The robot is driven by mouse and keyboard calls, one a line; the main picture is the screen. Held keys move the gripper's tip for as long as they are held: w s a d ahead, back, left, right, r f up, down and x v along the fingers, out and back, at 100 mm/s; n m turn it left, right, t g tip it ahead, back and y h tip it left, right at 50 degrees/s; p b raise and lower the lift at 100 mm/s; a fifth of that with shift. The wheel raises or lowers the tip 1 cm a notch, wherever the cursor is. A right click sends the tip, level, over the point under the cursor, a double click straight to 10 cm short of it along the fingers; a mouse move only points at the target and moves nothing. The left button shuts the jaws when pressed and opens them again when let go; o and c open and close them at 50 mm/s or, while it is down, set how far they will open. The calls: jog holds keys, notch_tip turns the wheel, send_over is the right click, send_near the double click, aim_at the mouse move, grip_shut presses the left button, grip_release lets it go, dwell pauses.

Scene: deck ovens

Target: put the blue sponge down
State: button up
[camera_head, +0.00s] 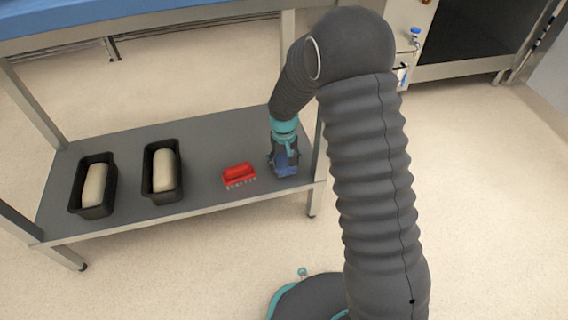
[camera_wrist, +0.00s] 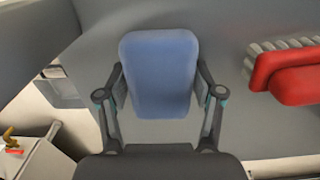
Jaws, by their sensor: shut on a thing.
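The blue sponge (camera_wrist: 158,72) is between the two fingers of my gripper (camera_wrist: 160,92) in the wrist view, and both fingers press on its sides. In the head view my gripper (camera_head: 284,160) is low over the right end of the grey lower shelf (camera_head: 215,150). The sponge (camera_head: 286,171) shows there only in part, under the gripper at shelf level. I cannot tell whether its underside touches the shelf.
A red brush (camera_head: 239,175) lies on the shelf just left of my gripper; it is at the right in the wrist view (camera_wrist: 300,80). Two black tins (camera_head: 162,187) (camera_head: 78,206) with dough stand further left. A table leg (camera_head: 318,145) is close on the right.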

aim_at(284, 160)
jog(key=shift+f, duration=0.35)
jog(key=shift+f, duration=0.15)
jog(key=o, duration=1.2)
notch_tip(284, 160, up, 12)
jog(key=p, duration=0.2)
jog(key=shift+r, duration=0.2)
